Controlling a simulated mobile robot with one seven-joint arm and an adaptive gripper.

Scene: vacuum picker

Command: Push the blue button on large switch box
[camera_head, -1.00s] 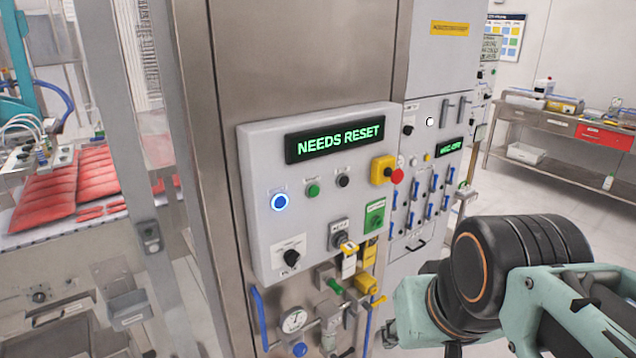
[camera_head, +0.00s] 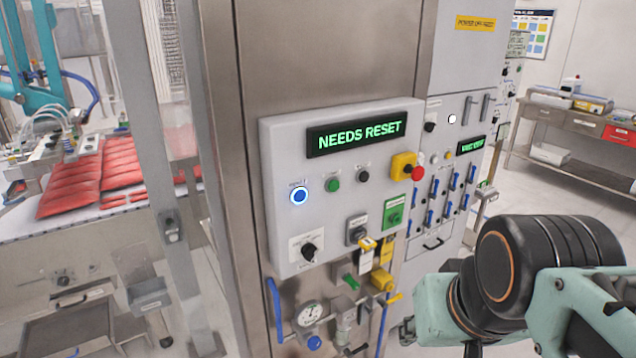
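The large switch box (camera_head: 340,222) is a light grey panel on a steel column, in the middle of the head view. Its display (camera_head: 364,135) reads "NEEDS RESET" in green. My arm shows at the lower right, apart from the box. My gripper's fingers are not visible.
A gauge (camera_head: 309,314), valves and blue pipes sit below the box. A second panel (camera_head: 440,190) with blue levers stands to the right. Red packs (camera_head: 90,180) lie behind a frame post at the left. A workbench (camera_head: 570,125) stands at the back right, with clear floor before it.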

